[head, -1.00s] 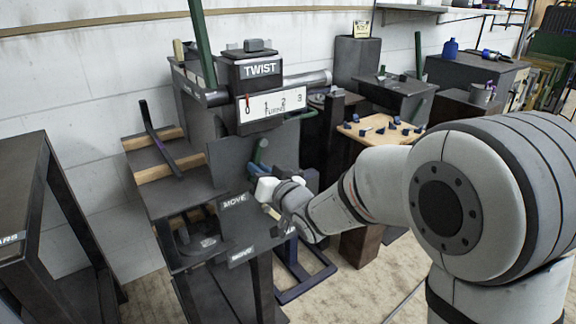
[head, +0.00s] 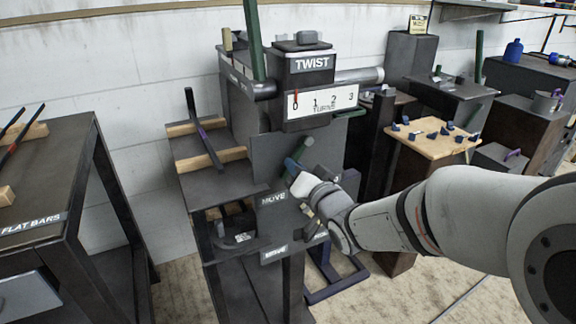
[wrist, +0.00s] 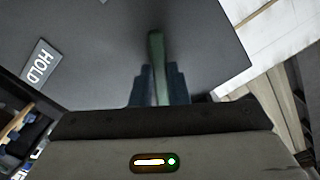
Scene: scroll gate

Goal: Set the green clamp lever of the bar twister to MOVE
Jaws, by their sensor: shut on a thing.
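The bar twister (head: 262,155) is a dark grey machine with a TWIST plate (head: 312,63) and a TURNS scale (head: 322,101). Its green clamp lever (head: 305,147) stands out from the front plate, its upper part showing above my gripper (head: 293,168). In the wrist view my gripper (wrist: 158,85) has its blue fingers on either side of the green lever (wrist: 156,48), shut on it. A MOVE label (head: 272,199) is below and left of the gripper. A HOLD label (wrist: 39,64) shows at the wrist view's left. My gripper hides the lever's lower part.
A dark bar (head: 204,130) lies across wooden blocks on the twister's left bench. A FLAT BARS table (head: 70,150) stands at the left. A wooden board (head: 435,146) with several blue pieces is to the right. My forearm crosses the lower right.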

